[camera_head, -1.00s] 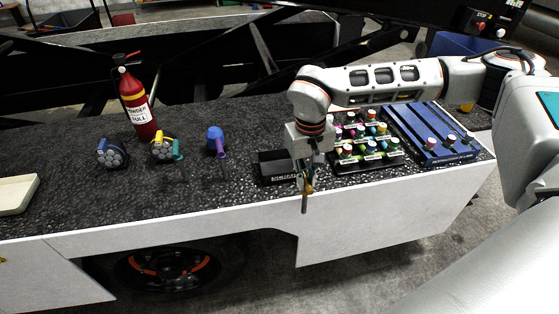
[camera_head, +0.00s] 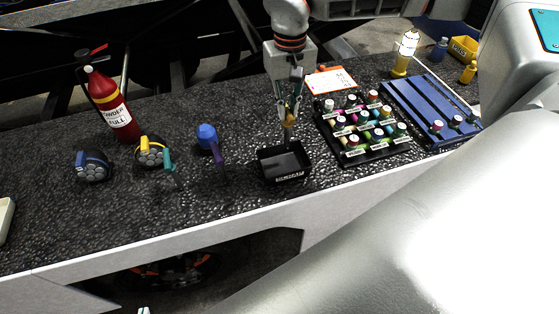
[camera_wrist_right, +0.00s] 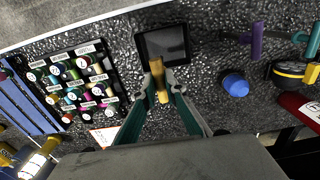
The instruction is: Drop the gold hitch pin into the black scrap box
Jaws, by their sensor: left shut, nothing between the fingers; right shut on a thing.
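The gold hitch pin (camera_head: 290,119) is held in my right gripper (camera_head: 289,112), which is shut on it. The pin also shows in the right wrist view (camera_wrist_right: 158,82), between the teal-edged fingers (camera_wrist_right: 160,92). The black scrap box (camera_head: 284,179) sits open on the dark speckled top, just below the pin in the head view. In the right wrist view the box (camera_wrist_right: 165,42) looks empty, and the pin's far end overlaps its near rim. The pin appears above the top, its height unclear. Only a sliver of my left gripper (camera_head: 143,310) shows at the bottom edge.
A rack of colored-capped items (camera_head: 361,155) stands right of the box, with a blue tray (camera_head: 430,110) beyond. A blue-and-purple tool (camera_head: 208,137) stands left, then yellow (camera_head: 150,152) and blue (camera_head: 93,166) round tools and a red extinguisher (camera_head: 111,108). A clipboard (camera_head: 331,81) lies behind.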

